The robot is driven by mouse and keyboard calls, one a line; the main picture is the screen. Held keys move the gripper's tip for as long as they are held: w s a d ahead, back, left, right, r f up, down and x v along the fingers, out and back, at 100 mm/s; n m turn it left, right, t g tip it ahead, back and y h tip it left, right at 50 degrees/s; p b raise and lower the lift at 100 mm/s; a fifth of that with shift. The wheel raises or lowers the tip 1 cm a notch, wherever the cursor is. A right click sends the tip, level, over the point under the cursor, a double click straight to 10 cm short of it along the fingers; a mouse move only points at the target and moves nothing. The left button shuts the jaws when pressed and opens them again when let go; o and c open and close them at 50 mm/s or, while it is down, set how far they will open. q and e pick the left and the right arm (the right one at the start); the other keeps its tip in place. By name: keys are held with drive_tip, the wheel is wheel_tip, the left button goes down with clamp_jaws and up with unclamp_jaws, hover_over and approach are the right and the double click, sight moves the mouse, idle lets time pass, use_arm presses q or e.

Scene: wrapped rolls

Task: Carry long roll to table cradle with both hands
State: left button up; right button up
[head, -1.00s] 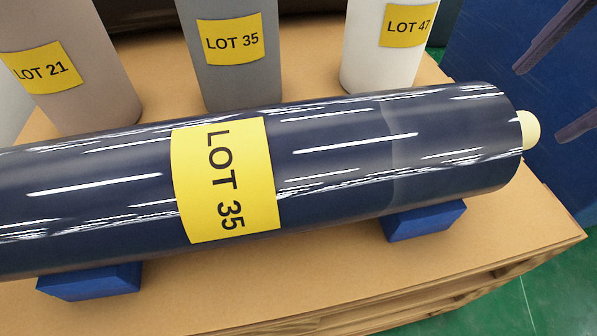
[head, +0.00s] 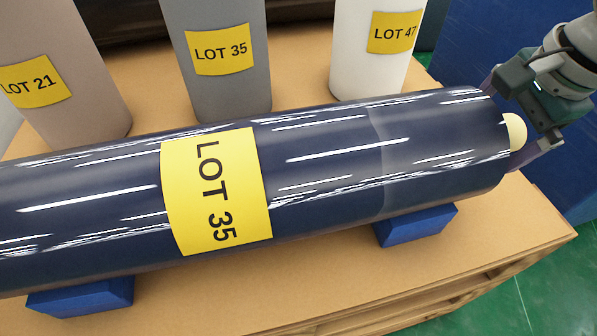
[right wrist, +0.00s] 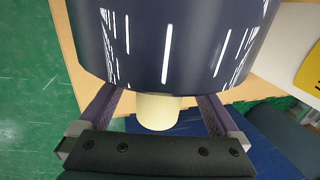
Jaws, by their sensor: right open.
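The long roll (head: 330,160) is dark blue and glossy, with a yellow LOT 35 label. It lies across two blue support blocks (head: 415,225) (head: 80,296) on a cardboard-topped pallet, and its left end is out of the head view. A pale core (head: 515,131) sticks out of its right end. My right gripper (head: 515,120) is open at that end, its fingers on either side of the core. In the right wrist view the roll (right wrist: 165,45) fills the top, and the core (right wrist: 157,110) sits between the spread fingers. My left gripper is not in view. No table cradle is identifiable.
Upright rolls stand behind: a beige LOT 21 roll (head: 65,90), a grey LOT 35 roll (head: 218,85) and a white LOT 47 roll (head: 365,75). A dark blue surface (head: 460,50) stands at the back right. Green floor (head: 545,285) shows beyond the pallet's (head: 480,240) right edge.

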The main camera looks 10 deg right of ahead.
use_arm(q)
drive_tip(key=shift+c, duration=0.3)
use_arm(e)
drive_tip(key=shift+c, duration=0.3)
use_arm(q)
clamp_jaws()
use_arm(e)
clamp_jaws()
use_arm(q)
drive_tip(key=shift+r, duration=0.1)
use_arm(e)
drive_tip(key=shift+r, duration=0.1)
